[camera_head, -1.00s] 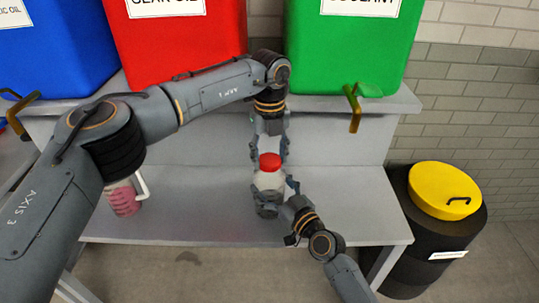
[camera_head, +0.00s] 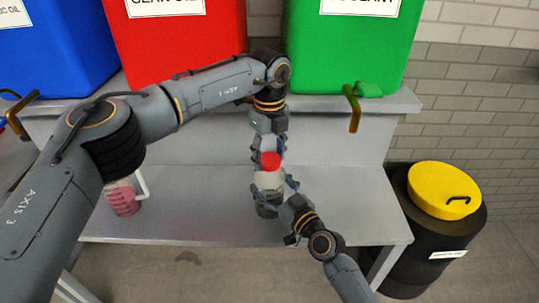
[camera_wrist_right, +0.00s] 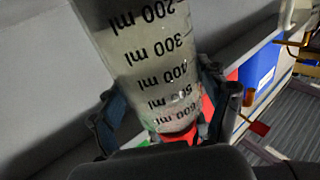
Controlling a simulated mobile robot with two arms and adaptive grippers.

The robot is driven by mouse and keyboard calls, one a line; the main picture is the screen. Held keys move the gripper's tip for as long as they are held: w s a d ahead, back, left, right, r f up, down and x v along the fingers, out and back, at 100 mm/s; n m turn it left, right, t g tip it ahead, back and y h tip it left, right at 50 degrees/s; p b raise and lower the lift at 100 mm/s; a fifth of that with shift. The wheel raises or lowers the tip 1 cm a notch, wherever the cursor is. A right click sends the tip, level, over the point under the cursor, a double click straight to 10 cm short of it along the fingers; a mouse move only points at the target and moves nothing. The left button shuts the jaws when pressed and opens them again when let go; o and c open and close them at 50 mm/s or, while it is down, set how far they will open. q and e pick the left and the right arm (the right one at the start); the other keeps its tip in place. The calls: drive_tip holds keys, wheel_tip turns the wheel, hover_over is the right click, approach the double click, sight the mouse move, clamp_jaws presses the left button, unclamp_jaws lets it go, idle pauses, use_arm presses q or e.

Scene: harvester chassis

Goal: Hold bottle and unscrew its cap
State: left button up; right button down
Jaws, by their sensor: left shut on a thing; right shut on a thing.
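A clear bottle with a red cap (camera_head: 271,161) stands upright over the grey bench. My left gripper (camera_head: 269,150) comes down from above and its fingers are shut around the cap. My right gripper (camera_head: 272,189) reaches in from the lower right and is shut around the bottle body (camera_head: 268,180). The right wrist view shows the bottle (camera_wrist_right: 155,60) with black millilitre marks, upside down in the picture, between the fingers of my right gripper (camera_wrist_right: 165,105). The fingers hide part of the bottle and cap, and I cannot tell whether the bottle's base touches the bench.
The grey bench (camera_head: 190,215) is mostly clear around the bottle. A jug with pink contents (camera_head: 123,200) stands at the left. Blue (camera_head: 50,50), red (camera_head: 175,45) and green (camera_head: 355,50) containers stand on the raised shelf behind. A black drum with a yellow lid (camera_head: 440,190) stands at the right.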

sight(270, 159)
use_arm(q)
drive_tip(key=shift+r, duration=0.95)
use_arm(e)
drive_tip(key=shift+f, duration=0.1)
use_arm(q)
drive_tip(key=shift+r, duration=0.1)
drive_tip(key=shift+r, duration=1.9)
use_arm(e)
unclamp_jaws()
drive_tip(key=v, duration=1.2)
